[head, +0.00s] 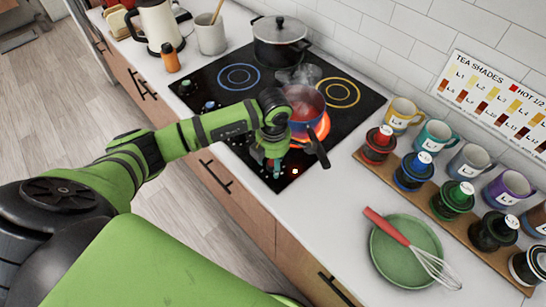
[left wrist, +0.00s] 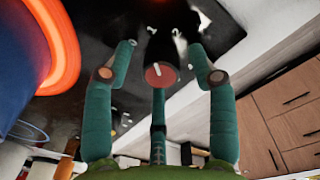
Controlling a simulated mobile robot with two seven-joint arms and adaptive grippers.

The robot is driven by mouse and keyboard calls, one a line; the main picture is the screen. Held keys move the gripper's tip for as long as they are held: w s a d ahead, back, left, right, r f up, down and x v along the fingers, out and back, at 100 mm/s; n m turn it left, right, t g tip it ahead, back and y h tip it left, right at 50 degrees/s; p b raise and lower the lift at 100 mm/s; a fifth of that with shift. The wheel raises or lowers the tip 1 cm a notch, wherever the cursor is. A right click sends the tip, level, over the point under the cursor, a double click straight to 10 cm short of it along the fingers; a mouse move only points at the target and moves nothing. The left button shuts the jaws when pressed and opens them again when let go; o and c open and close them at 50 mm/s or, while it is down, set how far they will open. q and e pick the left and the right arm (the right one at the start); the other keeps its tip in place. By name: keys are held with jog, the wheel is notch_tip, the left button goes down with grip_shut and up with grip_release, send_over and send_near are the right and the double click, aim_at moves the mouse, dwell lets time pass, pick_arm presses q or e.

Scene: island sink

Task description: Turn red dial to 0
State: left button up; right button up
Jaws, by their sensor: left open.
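The red dial (left wrist: 160,75) shows in the left wrist view as a round red face with a white pointer mark, which points roughly up in that picture. My left gripper (left wrist: 161,50) is open, with one green finger on each side of the dial and clear gaps between. In the head view my left gripper (head: 290,152) is over the near right corner of the black cooktop (head: 212,80). It largely hides the dial there. My right gripper is in neither view.
A blue pot (head: 306,104) with red contents sits on a glowing red burner (head: 322,127), close beside my left gripper. A lidded dark pot (head: 280,42) stands farther back. A green plate (head: 398,262) with a red-handled whisk lies on the counter at right, before several mugs and a wooden rack.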

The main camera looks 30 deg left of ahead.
pick_arm(q)
jog(key=shift+s, duration=0.15)
jog(key=c, duration=0.9)
jog(key=shift+c, duration=1.3)
jog(key=shift+f+n+b, duration=0.15)
jog(key=shift+n+b, duration=1.05)
jog(key=shift+n, duration=0.4)
jog(key=shift+n+b, duration=1.05)
jog(key=shift+n, duration=1.25)
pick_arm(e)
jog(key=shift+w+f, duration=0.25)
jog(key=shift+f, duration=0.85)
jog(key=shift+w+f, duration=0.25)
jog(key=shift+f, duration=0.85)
pick_arm(q)
jog(key=o, duration=1.2)
jog(key=shift+c, duration=0.2)
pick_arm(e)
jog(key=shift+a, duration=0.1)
